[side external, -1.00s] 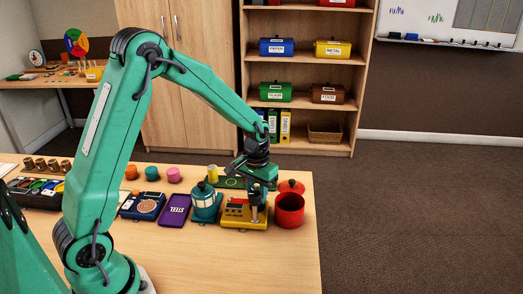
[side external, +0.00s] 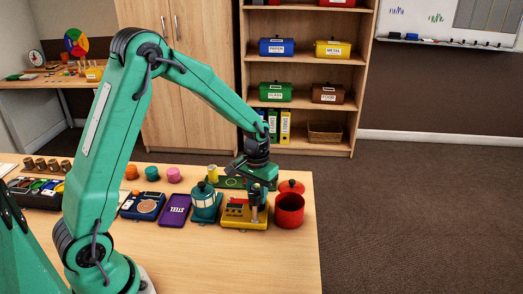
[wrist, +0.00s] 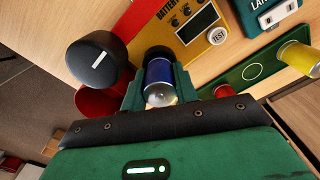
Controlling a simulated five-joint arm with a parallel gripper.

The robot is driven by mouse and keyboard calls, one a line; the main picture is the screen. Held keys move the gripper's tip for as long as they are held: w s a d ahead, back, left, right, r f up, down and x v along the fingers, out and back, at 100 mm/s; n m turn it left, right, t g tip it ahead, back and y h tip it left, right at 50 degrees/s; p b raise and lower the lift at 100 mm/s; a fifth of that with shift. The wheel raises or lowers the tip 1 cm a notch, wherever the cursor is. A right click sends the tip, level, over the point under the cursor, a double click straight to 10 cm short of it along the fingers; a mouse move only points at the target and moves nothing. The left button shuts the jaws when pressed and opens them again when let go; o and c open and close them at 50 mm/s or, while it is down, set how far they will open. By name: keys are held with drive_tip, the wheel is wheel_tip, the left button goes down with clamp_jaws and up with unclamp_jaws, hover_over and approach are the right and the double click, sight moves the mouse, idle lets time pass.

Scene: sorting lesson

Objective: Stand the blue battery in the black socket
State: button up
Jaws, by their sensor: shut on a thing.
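The blue battery (wrist: 158,72) is between the green fingers of my gripper (wrist: 160,93) in the wrist view, its pale metal end towards the camera. My gripper is shut on it. In the side view my gripper (side external: 257,190) is low over the yellow battery tester (side external: 237,213), which also shows in the wrist view (wrist: 195,38). A dark rim, seemingly the black socket (wrist: 157,50), shows at the far end of the battery in the wrist view. Most of it is hidden, and I cannot tell whether the battery is inside it or above it.
A green tray (wrist: 248,82) holds a red battery (wrist: 225,91) and a yellow battery (wrist: 298,58). A black rounded piece (wrist: 97,60) with a white mark stands close to my fingers. A red pot (side external: 289,213) is right of the tester; a teal lamp (side external: 205,203) is left.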

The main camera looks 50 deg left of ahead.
sight(257, 186)
drive_tip(key=shift+f, duration=0.55)
idle(0.4)
drive_tip(key=o, duration=0.8)
drive_tip(key=shift+c, duration=0.2)
drive_tip(key=shift+r, duration=5.55)
drive_tip(key=shift+r, duration=3)
drive_tip(key=shift+s, duration=0.15)
